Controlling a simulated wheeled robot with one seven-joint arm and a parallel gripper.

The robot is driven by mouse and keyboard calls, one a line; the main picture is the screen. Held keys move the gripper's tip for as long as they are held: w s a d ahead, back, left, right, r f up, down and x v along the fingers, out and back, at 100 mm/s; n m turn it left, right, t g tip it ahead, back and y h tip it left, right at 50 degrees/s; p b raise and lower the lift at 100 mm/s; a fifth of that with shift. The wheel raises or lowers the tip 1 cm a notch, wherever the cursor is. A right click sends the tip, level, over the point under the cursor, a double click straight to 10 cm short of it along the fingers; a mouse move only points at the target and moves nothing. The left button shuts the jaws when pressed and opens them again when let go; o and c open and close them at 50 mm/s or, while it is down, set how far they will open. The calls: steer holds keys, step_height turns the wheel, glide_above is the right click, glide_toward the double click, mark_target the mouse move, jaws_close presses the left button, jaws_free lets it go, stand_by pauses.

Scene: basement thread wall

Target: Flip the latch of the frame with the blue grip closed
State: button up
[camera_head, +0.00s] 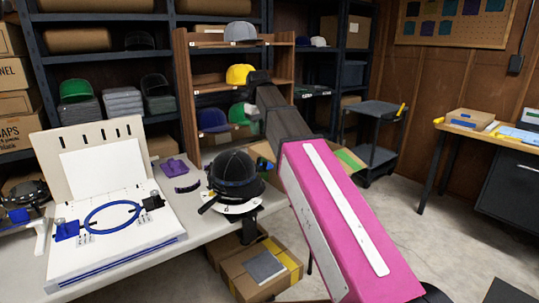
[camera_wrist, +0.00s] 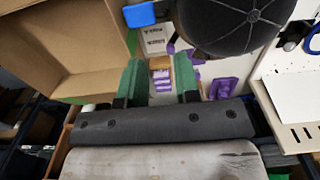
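A blue hoop-like frame (camera_head: 112,217) lies on a white board on the table in the head view. A blue grip-like piece (camera_head: 67,230) is at its left end and a black clamp-like piece (camera_head: 152,202) at its right end. I cannot make out a latch or its position. A dark cap (camera_head: 235,168) sits on a stand right of the board; it also shows in the wrist view (camera_wrist: 235,22). A blue block (camera_wrist: 140,14) shows left of that cap. My gripper (camera_wrist: 160,80) has two green fingers, apart with nothing between them. Its fingertips are not distinguishable in the head view.
An open cardboard box (camera_wrist: 60,45) fills the upper left of the wrist view. A purple piece (camera_head: 174,169) lies on the table (camera_head: 205,228) between board and cap. A cardboard carton (camera_head: 262,272) stands below the table. Shelves with caps are behind; the floor at right is open.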

mark_target(258, 162)
step_height(258, 162, down, 11)
steer(key=shift+r, duration=0.15)
stand_by(0.4)
steer(key=shift+c, duration=0.3)
jaws_close()
